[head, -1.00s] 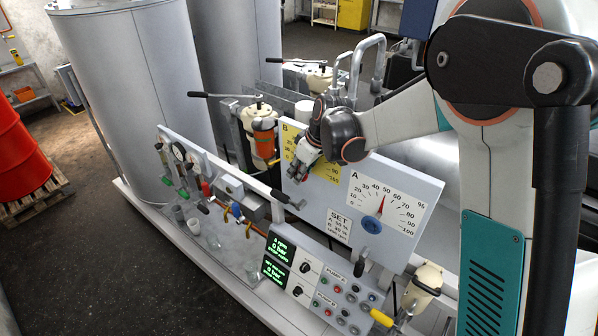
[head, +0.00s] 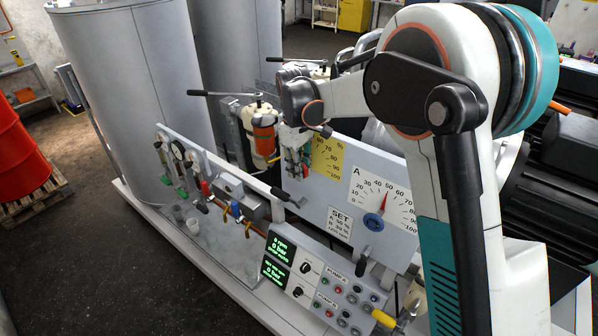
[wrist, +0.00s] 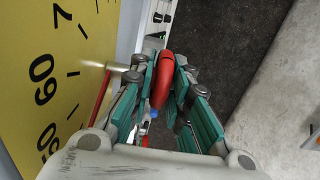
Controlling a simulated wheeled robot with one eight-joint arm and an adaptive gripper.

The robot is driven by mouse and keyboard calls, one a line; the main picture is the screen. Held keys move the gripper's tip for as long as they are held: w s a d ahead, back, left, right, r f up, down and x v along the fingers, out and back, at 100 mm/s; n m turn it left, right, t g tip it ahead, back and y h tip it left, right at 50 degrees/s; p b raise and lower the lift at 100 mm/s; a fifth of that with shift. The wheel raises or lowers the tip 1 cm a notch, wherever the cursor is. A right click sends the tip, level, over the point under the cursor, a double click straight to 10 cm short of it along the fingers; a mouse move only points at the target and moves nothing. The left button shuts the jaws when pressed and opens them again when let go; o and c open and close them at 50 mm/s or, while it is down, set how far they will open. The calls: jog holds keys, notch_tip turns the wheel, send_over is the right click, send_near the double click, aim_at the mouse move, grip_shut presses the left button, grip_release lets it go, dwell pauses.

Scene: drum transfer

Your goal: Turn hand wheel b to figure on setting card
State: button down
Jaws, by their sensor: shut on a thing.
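The yellow dial B (head: 326,158) is partly covered by my gripper (head: 295,160) in the head view. In the wrist view its figures 50, 60 and 70 show beside a red needle (wrist: 97,103); I cannot tell its exact reading. My gripper (wrist: 163,95) is shut on a red curved rim, hand wheel b (wrist: 164,78), between its green-lined fingers. The white setting card (head: 341,224) hangs on the panel between the dials, with print too small to read surely.
White dial A (head: 380,197) with a red needle near 50 and a blue hand wheel (head: 373,222) is on the same grey panel. A pump with an orange band (head: 264,138) stands behind left. A control box (head: 320,280) is in front.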

jog(key=shift+g+h+b, duration=0.6)
jog(key=shift+g+h, duration=0.2)
jog(key=shift+h, duration=0.3)
jog(key=c, duration=1.5)
grip_release()
jog(key=v, duration=1.2)
jog(key=shift+w+a, duration=0.15)
jog(key=shift+f, duration=0.1)
